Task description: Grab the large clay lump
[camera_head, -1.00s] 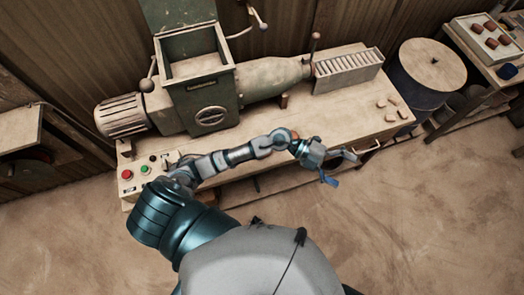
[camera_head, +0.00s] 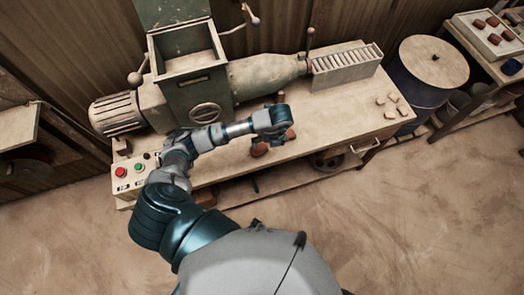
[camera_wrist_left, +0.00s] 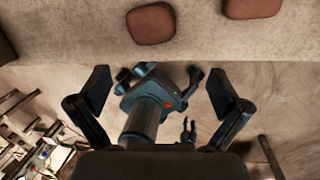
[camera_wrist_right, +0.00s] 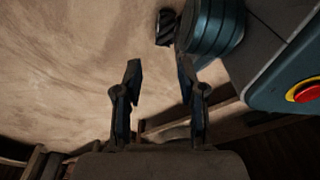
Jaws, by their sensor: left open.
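Two reddish-brown clay lumps lie on the bench. In the left wrist view one lump (camera_wrist_left: 152,23) is whole at top centre and the other lump (camera_wrist_left: 251,8) is cut by the top edge; I cannot tell which is larger. In the head view a lump (camera_head: 259,149) shows at the bench's front edge, beside my left wrist, which partly covers the area. My left gripper (camera_wrist_left: 160,80) is open and empty, its fingers wide apart; the lumps lie beyond the fingertips. My right gripper (camera_wrist_right: 158,65) has its fingers apart with nothing between, over the floor.
The green press (camera_head: 200,85) stands along the back of the bench (camera_head: 345,115), with a slotted rack (camera_head: 345,65) at its right. Small pale pieces (camera_head: 392,103) lie at the right end. Red and green buttons (camera_head: 130,171) are at the left. A lidded drum (camera_head: 433,65) stands right.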

